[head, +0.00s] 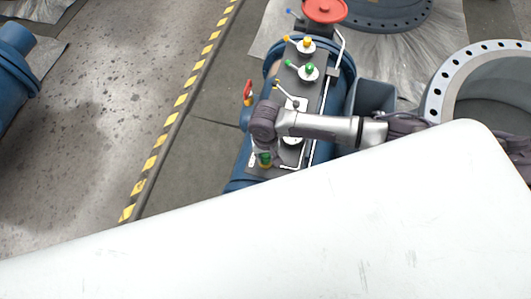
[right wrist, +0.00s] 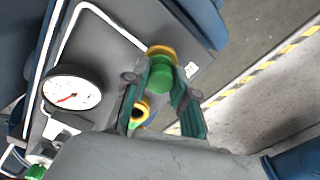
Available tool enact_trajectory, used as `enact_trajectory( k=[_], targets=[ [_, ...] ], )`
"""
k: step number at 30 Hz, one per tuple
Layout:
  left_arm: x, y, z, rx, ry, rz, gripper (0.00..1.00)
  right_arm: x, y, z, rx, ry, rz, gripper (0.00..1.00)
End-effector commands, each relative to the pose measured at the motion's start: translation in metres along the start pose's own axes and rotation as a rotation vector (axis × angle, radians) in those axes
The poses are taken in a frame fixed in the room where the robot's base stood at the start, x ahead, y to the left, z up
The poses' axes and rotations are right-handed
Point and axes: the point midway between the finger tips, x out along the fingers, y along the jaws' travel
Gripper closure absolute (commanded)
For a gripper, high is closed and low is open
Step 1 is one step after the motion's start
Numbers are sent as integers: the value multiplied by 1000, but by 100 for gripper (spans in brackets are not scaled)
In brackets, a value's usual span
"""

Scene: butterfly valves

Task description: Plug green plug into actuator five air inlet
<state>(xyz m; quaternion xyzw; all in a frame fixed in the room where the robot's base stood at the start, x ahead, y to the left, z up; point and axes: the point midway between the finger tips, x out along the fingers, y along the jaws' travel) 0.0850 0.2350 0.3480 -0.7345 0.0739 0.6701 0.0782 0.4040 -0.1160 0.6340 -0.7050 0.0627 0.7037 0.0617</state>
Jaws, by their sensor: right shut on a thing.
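The green plug (right wrist: 160,78) is between the fingers of my right gripper (right wrist: 163,98), which is shut on it. A yellow-brass ring (right wrist: 162,51) shows right at the plug's far end; I cannot tell whether the plug is seated in it. Another brass ring with a dark opening (right wrist: 140,112) is partly hidden behind the fingers. In the head view, my right gripper (head: 264,140) is over the near end of the grey panel (head: 286,92), with green (head: 265,159) showing below it. My left gripper is not in view.
A white round gauge (right wrist: 72,89) and white tubing are beside the gripper. Farther along the panel are green (head: 308,69) and yellow (head: 307,43) fittings and small levers. A red handwheel (head: 324,9) stands at the far end. Open floor lies left of the blue pipe.

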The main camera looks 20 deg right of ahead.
Motion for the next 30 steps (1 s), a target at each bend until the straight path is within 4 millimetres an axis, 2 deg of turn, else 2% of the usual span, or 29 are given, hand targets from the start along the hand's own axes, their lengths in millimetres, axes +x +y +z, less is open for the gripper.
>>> enact_trajectory(
  k=[14, 15, 20, 27, 30],
  targets=[
    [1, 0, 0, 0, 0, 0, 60, 5, 0, 1, 0, -1, 1, 92],
    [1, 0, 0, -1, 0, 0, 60, 5, 0, 1, 0, -1, 1, 72],
    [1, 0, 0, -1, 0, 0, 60, 5, 0, 0, 0, -1, 1, 46],
    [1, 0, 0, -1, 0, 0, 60, 4, 0, 0, 0, -1, 1, 43],
    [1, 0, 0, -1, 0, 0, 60, 4, 0, 0, 0, -1, 1, 26]
  ],
)
